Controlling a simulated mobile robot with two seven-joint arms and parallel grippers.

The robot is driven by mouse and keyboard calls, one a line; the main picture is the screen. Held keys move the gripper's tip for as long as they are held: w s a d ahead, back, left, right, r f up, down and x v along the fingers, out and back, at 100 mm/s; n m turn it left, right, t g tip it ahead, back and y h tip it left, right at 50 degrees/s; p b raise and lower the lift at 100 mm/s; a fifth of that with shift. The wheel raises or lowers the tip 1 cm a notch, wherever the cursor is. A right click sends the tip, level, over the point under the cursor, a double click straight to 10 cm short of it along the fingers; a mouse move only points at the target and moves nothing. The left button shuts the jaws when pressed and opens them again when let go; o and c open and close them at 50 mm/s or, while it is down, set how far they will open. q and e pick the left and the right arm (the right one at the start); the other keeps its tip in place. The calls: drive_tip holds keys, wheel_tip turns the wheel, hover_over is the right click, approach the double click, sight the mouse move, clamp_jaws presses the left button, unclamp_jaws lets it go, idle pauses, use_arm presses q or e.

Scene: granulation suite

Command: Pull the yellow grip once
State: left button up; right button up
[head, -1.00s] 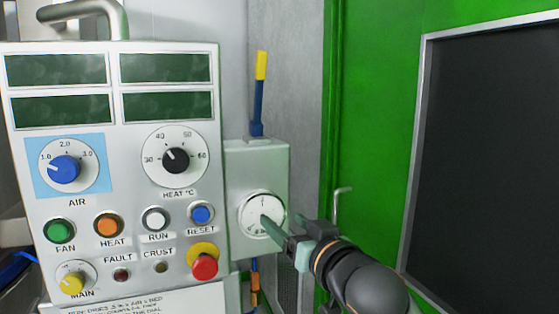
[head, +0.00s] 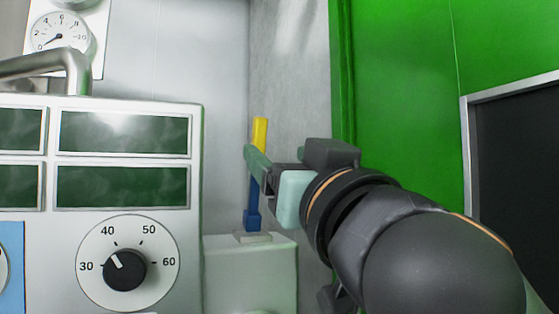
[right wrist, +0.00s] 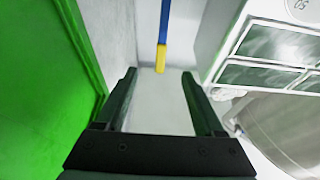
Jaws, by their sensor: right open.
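The yellow grip (head: 260,131) is the top end of an upright blue lever (head: 253,204) standing on a small pale box (head: 250,270). My right gripper (head: 256,163) is open and comes in from the right. In the head view its fingers overlap the lever just below the grip. In the right wrist view the yellow grip (right wrist: 160,60) lies just beyond the open fingertips (right wrist: 158,82), about midway between them, with a gap showing on each side. I see no contact. The left gripper is not in view.
The control panel (head: 190,230) with its dark displays and heat dial (head: 124,270) stands left of the lever. A bent metal pipe (head: 40,65) runs above it. A grey wall (head: 290,80) is behind, and a green door frame (head: 400,80) is on the right.

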sight(261, 138)
drive_tip(key=p+x, duration=0.4)
drive_tip(key=x, duration=0.1)
drive_tip(key=shift+w+r+p, duration=0.15)
drive_tip(key=shift+r+p, duration=0.15)
drive_tip(key=shift+r, duration=0.2)
drive_tip(key=x, duration=0.3)
drive_tip(key=shift+a+f+p, duration=0.15)
drive_tip(key=shift+f+p, duration=0.1)
drive_tip(key=shift+p, duration=0.05)
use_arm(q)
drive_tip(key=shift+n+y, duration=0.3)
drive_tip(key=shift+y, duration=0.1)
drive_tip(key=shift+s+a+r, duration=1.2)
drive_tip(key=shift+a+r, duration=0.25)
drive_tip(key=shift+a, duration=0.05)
use_arm(e)
drive_tip(key=shift+w+a+r, duration=0.15)
drive_tip(key=shift+w, duration=0.5)
